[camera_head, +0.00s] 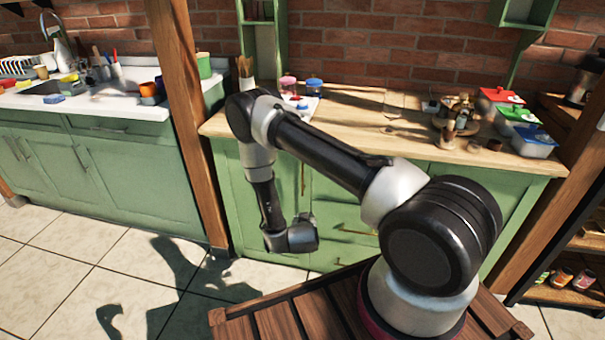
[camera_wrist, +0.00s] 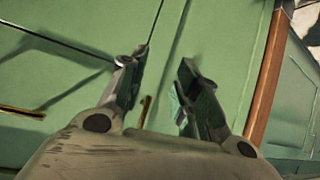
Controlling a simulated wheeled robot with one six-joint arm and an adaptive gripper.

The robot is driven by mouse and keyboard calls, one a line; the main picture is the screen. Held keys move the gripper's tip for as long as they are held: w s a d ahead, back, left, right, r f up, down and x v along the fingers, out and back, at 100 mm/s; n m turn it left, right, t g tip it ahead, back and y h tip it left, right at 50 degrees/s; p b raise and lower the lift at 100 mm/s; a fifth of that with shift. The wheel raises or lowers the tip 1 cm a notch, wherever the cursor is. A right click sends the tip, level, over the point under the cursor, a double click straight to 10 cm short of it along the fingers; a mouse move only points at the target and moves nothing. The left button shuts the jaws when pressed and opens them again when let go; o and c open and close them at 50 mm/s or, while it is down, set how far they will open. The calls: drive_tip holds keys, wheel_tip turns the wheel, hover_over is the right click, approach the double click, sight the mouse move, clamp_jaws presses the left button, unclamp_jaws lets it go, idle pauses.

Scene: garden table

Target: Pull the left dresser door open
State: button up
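The green dresser (camera_head: 400,190) with a light wooden top stands behind my arm. Its left door (camera_head: 288,188) is closed and partly hidden by my arm; a thin upright brass handle (camera_head: 303,178) shows near its right edge. In the wrist view the left door (camera_wrist: 218,50) fills the area right of a dark seam. My gripper (camera_wrist: 158,68) is open and faces the dresser front. The door handle (camera_wrist: 146,110) shows in the gap between the fingers, closer to the left finger. I cannot tell whether a finger touches it.
A wooden post (camera_head: 183,110) stands at the dresser's left side and shows at right in the wrist view (camera_wrist: 267,75). A drawer handle (camera_wrist: 22,112) lies at left in the wrist view. Jars, bottles and lidded boxes (camera_head: 533,142) stand on the top. Tiled floor (camera_head: 60,265) is free at left.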

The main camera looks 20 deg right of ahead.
drive_tip(key=w+d+r+m+t+h, duration=0.1)
drive_tip(key=w+r+t+h, duration=0.35)
drive_tip(key=r, duration=0.85)
drive_tip(key=w+d+t+y, duration=0.1)
drive_tip(key=w+d+y, duration=0.1)
drive_tip(key=w, duration=0.5)
drive_tip(key=shift+w+d+t, duration=0.15)
drive_tip(key=shift+d+t, duration=0.2)
clamp_jaws()
